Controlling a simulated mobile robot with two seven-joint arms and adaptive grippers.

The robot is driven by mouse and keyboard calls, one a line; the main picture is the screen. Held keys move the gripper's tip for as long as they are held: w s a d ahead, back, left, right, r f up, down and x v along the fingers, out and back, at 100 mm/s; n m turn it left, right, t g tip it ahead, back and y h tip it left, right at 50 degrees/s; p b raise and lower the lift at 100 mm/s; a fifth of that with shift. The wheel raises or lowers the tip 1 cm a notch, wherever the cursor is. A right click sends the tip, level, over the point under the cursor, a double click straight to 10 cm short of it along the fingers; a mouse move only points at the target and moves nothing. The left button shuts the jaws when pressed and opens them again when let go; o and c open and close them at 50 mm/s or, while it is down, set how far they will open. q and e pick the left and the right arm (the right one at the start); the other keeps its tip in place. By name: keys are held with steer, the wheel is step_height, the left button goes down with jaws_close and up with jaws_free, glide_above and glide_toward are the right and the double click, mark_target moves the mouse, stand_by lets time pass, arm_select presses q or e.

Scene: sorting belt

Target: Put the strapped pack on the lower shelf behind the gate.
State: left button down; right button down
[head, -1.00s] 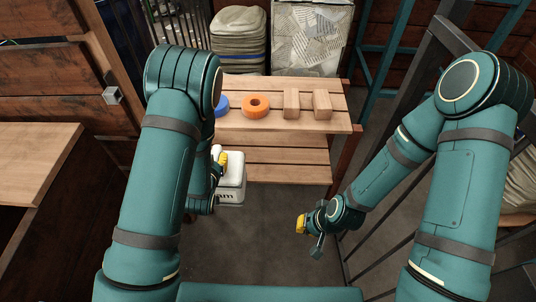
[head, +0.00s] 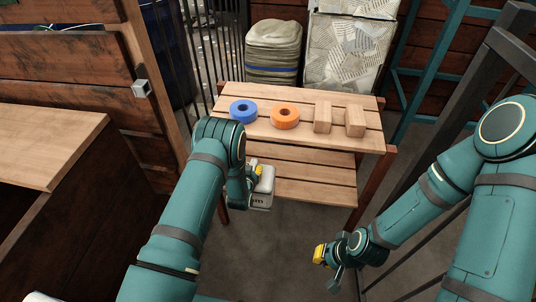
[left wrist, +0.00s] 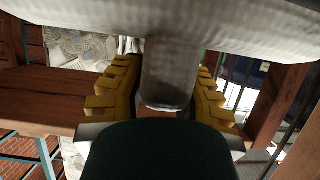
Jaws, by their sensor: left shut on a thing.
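The strapped pack (head: 263,192) is a pale box with dark lettering, partly hidden by my left arm in the head view. My left gripper (head: 258,171) is shut on it. In the left wrist view, the yellow fingers (left wrist: 165,95) sit either side of a grey strap (left wrist: 168,75) under the pack's pale body (left wrist: 200,15). The pack is at the front left of the lower shelf (head: 310,190); whether it touches the shelf cannot be told. My right gripper (head: 322,256) hangs low at the right, apart from the shelf; its opening is unclear. A dark barred metal frame (head: 515,55), apparently the gate, stands at right.
The upper shelf (head: 275,135) overhangs the lower one and holds a blue roll (head: 243,111), an orange roll (head: 285,115) and two wooden blocks (head: 323,118). A wooden counter (head: 45,145) stands at left. The visible part of the lower shelf is bare.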

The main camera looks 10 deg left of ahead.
arm_select(q)
steer(key=r+b+x, duration=0.1)
steer(key=b+x, duration=0.1)
steer(key=x, duration=0.5)
steer(key=w+r+b+x, duration=0.1)
steer(key=b+x, duration=0.1)
steer(key=x, duration=0.6)
steer(key=shift+r, duration=0.2)
steer(key=shift+w+f, duration=0.1)
steer(key=c, duration=0.9)
jaws_free()
steer(key=shift+f, duration=0.15)
steer(key=shift+o, duration=0.2)
